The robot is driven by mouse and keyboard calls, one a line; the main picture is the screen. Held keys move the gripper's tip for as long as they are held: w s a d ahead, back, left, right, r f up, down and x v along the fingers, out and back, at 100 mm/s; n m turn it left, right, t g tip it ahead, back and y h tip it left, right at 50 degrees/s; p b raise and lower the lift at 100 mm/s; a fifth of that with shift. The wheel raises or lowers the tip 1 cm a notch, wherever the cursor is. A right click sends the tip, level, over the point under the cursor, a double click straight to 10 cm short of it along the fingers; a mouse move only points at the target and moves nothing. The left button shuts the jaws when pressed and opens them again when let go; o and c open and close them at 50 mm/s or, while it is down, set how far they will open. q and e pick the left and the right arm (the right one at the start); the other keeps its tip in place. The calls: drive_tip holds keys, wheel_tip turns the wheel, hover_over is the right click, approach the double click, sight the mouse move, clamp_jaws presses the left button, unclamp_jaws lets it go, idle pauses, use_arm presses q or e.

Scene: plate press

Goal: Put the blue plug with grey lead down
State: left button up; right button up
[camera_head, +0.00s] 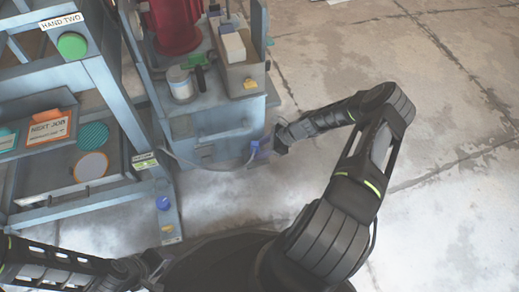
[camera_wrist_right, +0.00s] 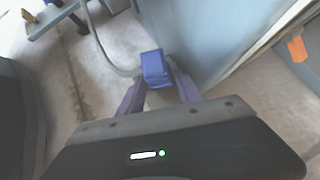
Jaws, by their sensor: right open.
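The blue plug (camera_head: 254,148) is beside the lower side of the blue-grey machine cabinet, with its grey lead (camera_head: 205,166) curving away to the left. In the right wrist view the blue plug (camera_wrist_right: 155,68) sits at the tips of my right gripper (camera_wrist_right: 158,90), between its two spread fingers. The grey lead (camera_wrist_right: 98,38) runs up and left from it there. My right gripper (camera_head: 268,146) is open; whether a finger touches the plug I cannot tell. My left gripper (camera_head: 155,264) is low in the head view, away from the plug, its jaws unclear.
The machine cabinet (camera_head: 222,128) stands just left of my right gripper. A post with a blue round part (camera_head: 163,202) stands further left. A blue-grey rack (camera_head: 95,75) holds green and orange items. Concrete floor (camera_head: 440,200) is clear on the right.

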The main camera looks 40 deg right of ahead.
drive_tip(key=p+v, duration=0.5)
drive_tip(key=v, duration=0.6)
drive_tip(key=shift+s+d+r, duration=0.2)
drive_tip(key=shift+d+r, duration=0.05)
drive_tip(key=s+a+f+n+g, duration=0.15)
drive_tip(key=a+n, duration=0.35)
drive_tip(key=a, duration=0.6)
drive_tip(key=a+f+n+g, duration=0.1)
drive_tip(key=a+n+g, duration=0.1)
drive_tip(key=a+n, duration=0.65)
drive_tip(key=s+a+r+n+h, duration=0.1)
drive_tip(key=s+a+n, duration=0.4)
drive_tip(key=a, duration=0.3)
drive_tip(key=s+a+r+n+h, duration=0.1)
drive_tip(key=s+a+n, duration=0.4)
drive_tip(key=s+a, duration=0.1)
drive_tip(key=shift+s+a+r+n+g, duration=0.2)
drive_tip(key=shift+a+r+n+g, duration=0.15)
drive_tip(key=shift+a, duration=0.5)
